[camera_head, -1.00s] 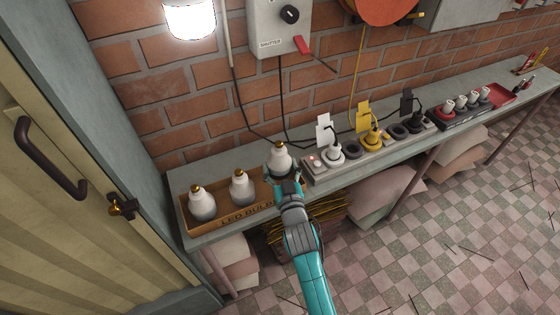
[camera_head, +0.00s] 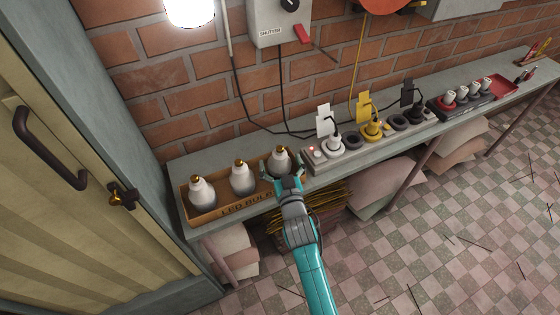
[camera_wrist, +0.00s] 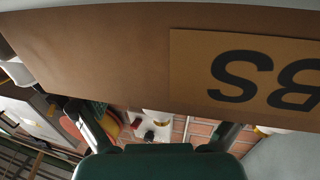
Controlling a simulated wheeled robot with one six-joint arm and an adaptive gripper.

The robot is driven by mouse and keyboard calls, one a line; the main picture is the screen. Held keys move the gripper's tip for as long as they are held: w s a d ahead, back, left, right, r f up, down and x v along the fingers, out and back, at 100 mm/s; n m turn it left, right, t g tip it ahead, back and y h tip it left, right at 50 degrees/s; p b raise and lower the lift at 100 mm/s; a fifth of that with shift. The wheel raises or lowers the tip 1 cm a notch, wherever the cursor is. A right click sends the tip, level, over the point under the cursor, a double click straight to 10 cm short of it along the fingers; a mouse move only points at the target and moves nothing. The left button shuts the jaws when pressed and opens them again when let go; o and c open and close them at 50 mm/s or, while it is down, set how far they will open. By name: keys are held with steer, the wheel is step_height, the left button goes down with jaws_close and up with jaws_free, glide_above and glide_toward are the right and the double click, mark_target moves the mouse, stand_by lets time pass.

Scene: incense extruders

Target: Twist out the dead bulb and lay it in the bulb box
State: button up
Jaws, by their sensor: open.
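In the wrist view the box's lettered wall (camera_wrist: 100,45) fills the top, close to my fingers. A lit white lamp (camera_head: 190,10) glows at upper left.
A power strip (camera_head: 318,166) with white, yellow and black plugs stands just right of my gripper. Beyond it are a dark rack (camera_head: 470,108) and a red tray (camera_head: 504,89). A shutter switch box (camera_head: 280,24) hangs on the brick wall.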

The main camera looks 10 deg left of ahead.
steer(key=v, duration=1.2)
